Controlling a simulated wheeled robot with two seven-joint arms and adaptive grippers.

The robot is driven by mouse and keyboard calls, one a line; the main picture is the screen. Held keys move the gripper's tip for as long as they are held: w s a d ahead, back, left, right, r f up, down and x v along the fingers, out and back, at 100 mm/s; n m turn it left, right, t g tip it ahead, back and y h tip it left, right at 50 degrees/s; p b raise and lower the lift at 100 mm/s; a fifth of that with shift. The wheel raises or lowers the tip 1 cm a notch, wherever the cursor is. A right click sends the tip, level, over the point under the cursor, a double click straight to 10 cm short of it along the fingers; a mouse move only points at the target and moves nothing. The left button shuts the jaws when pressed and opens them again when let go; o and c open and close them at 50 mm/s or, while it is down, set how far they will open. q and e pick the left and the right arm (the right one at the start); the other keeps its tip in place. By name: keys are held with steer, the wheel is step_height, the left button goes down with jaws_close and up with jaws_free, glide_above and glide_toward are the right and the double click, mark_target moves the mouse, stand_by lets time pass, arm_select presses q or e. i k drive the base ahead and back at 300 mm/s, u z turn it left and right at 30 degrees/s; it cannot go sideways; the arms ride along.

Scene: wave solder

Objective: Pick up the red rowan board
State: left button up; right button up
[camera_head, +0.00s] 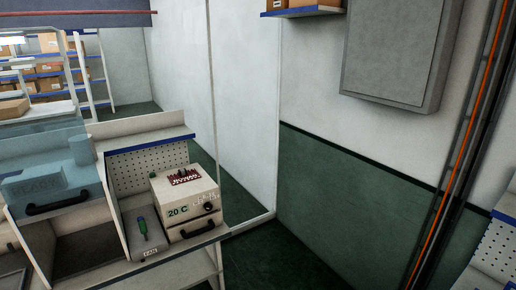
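A small red board (183,175) with raised, letter-like shapes lies on top of a cream box-shaped unit (186,211). The unit's front reads "20 C" and has a dark knob and a dark handle. The board is small in the view, so its lettering is hard to read. Neither of my grippers is in view.
The unit stands on a white bench (172,255) with a pegboard (150,166) behind it. Open floor (290,262) lies to the right.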

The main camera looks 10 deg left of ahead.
mark_target(183, 176)
steer(key=i, duration=2.3)
